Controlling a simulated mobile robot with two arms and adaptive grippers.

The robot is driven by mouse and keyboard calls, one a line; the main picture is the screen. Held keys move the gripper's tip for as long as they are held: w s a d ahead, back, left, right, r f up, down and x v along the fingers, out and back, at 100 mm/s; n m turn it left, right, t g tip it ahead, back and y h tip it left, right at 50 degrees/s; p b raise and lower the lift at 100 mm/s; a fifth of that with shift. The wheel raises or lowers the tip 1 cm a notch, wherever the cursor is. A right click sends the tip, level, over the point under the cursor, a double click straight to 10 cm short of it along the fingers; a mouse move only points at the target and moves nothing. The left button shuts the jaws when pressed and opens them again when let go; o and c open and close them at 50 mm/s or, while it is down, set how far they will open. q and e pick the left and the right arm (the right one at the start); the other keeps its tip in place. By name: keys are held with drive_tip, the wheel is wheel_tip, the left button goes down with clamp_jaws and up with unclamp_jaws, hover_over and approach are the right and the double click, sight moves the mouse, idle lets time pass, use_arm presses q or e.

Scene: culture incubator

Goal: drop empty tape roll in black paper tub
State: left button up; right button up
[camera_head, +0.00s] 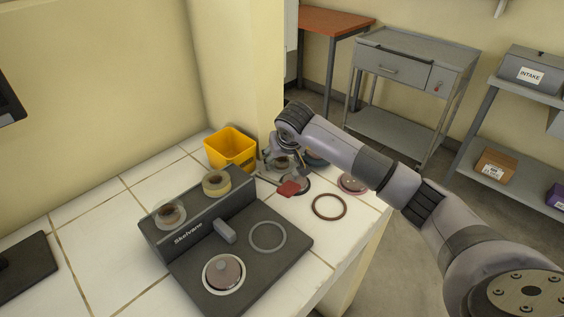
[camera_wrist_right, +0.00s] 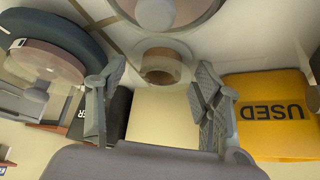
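A small roll with a bare brown core (camera_wrist_right: 161,68) stands on the counter between and just beyond my right fingertips in the right wrist view. In the head view the core (camera_head: 283,162) is partly hidden by my right gripper (camera_head: 281,168). That gripper, also in the right wrist view (camera_wrist_right: 160,72), is open, with gaps between both fingers and the roll. A black tub (camera_wrist_right: 116,112) with part of a word ending in "ER" shows behind a finger in the right wrist view; most of it is hidden. My left gripper is out of view.
A yellow tub marked USED (camera_head: 231,149) stands close to my right gripper. A dark Skelvano stand (camera_head: 188,228) holds a yellowish tape roll (camera_head: 216,183) and another roll (camera_head: 170,214). A brown ring (camera_head: 329,207), a red piece (camera_head: 289,188) and a pinkish disc (camera_head: 353,183) lie nearby.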

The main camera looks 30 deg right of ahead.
drive_tip(key=c, duration=0.8)
drive_tip(key=shift+r, duration=0.15)
